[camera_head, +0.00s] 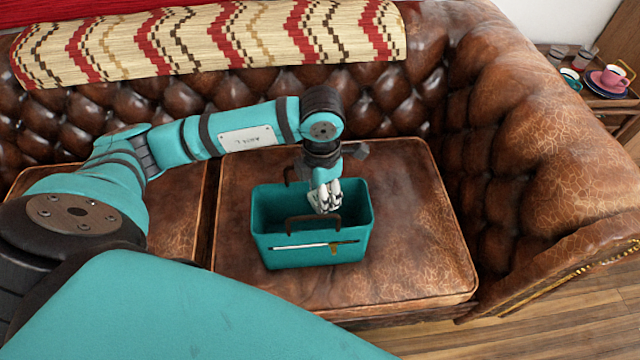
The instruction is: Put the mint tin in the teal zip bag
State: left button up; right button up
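The teal zip bag (318,250) stands upright on the brown leather sofa cushion, with its top open. It has dark handles and a zip line across its front. My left gripper (326,205) points down over the bag's opening, with its pale fingers around rim height toward the right side. I cannot tell whether its fingers are open or shut, or whether they hold anything. I do not see the mint tin; the bag's inside is dark and partly hidden by the front wall and gripper. My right gripper is out of view.
The sofa cushion (420,265) is clear around the bag. A tufted backrest (400,105) rises behind it, with a patterned woven blanket (210,45) on top. The high sofa arm (550,150) bounds the right. Cups and saucers (608,80) stand on a side table at far right.

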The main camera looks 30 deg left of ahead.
pick_arm(q)
notch_tip(320, 180, down, 16)
jog(key=shift+f+b, duration=0.15)
jog(key=shift+b, duration=0.95)
notch_tip(320, 180, down, 4)
jog(key=shift+r+b, duration=0.1)
jog(key=shift+b, duration=0.25)
jog(key=shift+w, duration=0.1)
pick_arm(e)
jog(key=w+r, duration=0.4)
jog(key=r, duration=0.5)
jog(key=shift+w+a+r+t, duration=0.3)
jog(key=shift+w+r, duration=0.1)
pick_arm(q)
jog(key=shift+f, duration=0.2)
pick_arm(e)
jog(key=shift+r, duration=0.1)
pick_arm(q)
jog(key=o, duration=1.2)
jog(key=shift+o, duration=0.2)
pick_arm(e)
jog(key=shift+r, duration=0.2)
